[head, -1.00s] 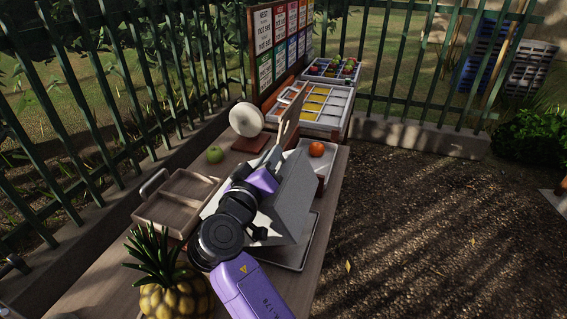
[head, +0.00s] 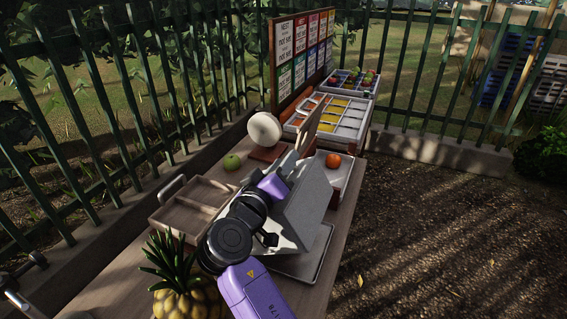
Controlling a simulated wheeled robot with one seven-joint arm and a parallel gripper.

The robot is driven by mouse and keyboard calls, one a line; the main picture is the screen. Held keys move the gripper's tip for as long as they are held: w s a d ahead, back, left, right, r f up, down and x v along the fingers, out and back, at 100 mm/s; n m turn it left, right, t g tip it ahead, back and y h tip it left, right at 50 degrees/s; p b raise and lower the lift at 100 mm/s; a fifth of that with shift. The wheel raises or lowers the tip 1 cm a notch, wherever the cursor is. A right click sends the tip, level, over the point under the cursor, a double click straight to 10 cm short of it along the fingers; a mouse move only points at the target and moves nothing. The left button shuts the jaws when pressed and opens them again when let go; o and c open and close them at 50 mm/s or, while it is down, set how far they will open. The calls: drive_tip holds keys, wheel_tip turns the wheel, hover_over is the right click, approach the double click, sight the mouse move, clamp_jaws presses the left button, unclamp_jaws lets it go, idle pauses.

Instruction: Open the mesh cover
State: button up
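The mesh cover looks to be the grey, fine-textured panel (head: 304,206) in the middle of the head view. It stands raised at a steep slant above a flat grey tray (head: 312,258) on the table. My gripper (head: 286,166) is at the upper left edge of this panel, close to it. I cannot tell whether it touches the panel. The fingertips are small and partly hidden by my purple arm, so their opening does not show clearly.
A wooden divided tray (head: 172,222) and a pineapple (head: 188,295) are at the left and front. A green apple (head: 231,162), a round white disc (head: 265,129) and an orange (head: 333,160) stand behind. The ground to the right is clear.

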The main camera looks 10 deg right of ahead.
wheel_tip(320, 180, up, 20)
idle(0.6)
drive_tip(key=shift+c, duration=0.4)
